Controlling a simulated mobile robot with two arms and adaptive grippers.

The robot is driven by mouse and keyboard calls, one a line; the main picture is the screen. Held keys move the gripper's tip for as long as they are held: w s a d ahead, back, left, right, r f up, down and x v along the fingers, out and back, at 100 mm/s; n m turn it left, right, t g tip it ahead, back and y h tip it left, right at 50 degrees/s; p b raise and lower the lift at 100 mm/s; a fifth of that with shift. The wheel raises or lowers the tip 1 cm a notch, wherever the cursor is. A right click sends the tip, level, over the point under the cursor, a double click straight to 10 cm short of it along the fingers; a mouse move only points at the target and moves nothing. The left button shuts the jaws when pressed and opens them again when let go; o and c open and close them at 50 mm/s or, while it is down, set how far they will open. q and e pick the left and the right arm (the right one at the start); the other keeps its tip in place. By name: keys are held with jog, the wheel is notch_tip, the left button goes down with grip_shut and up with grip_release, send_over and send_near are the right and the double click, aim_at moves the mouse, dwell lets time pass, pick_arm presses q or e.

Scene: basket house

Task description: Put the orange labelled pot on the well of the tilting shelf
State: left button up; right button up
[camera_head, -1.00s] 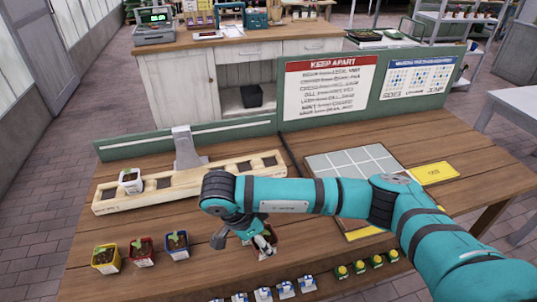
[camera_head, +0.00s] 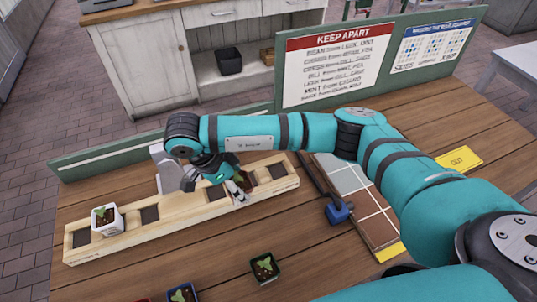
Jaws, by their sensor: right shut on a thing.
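The tilting shelf (camera_head: 180,220) is a long pale wooden bar with several dark square wells, its left end lower in the picture. A white pot with a seedling (camera_head: 105,217) sits toward its left end. My right gripper (camera_head: 240,189) is at the shelf's right half, shut on a small pot (camera_head: 248,179) with dark soil and a green sprout. The fingers hide much of this pot; its label does not show. I cannot tell whether it touches the shelf. A well (camera_head: 276,171) to its right is empty. My left gripper is not in view.
A green pot (camera_head: 264,267) and a blue pot (camera_head: 182,293) stand on the table in front. A blue block (camera_head: 337,212) on a dark rod lies beside the gridded panel (camera_head: 375,222). A green board with a KEEP APART sign (camera_head: 335,68) stands behind.

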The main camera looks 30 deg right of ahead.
jog(key=w+d, duration=0.1)
jog(key=d, duration=0.2)
jog(key=w+d, duration=0.1)
jog(key=d, duration=0.2)
jog(key=w+d+p, duration=0.1)
jog(key=d, duration=0.2)
jog(key=shift+w+f, duration=0.1)
jog(key=shift+f, duration=0.1)
jog(key=w+d, duration=0.2)
jog(key=d, duration=0.1)
jog(key=shift+d+f+p, duration=0.15)
jog(key=shift+d+p, duration=0.1)
jog(key=shift+p, duration=0.05)
jog(key=shift+w+d+p, duration=0.35)
jog(key=shift+w+d, duration=0.1)
jog(key=shift+d, duration=0.35)
jog(key=shift+d+f, duration=0.1)
jog(key=shift+f, duration=0.05)
notch_tip(320, 180, down, 3)
jog(key=shift+r+p, duration=0.1)
jog(key=shift+p, duration=0.8)
jog(key=shift+f, duration=0.35)
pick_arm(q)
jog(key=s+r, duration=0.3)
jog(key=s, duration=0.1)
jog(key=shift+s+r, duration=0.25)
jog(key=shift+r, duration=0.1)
pick_arm(e)
jog(key=shift+f, duration=0.1)
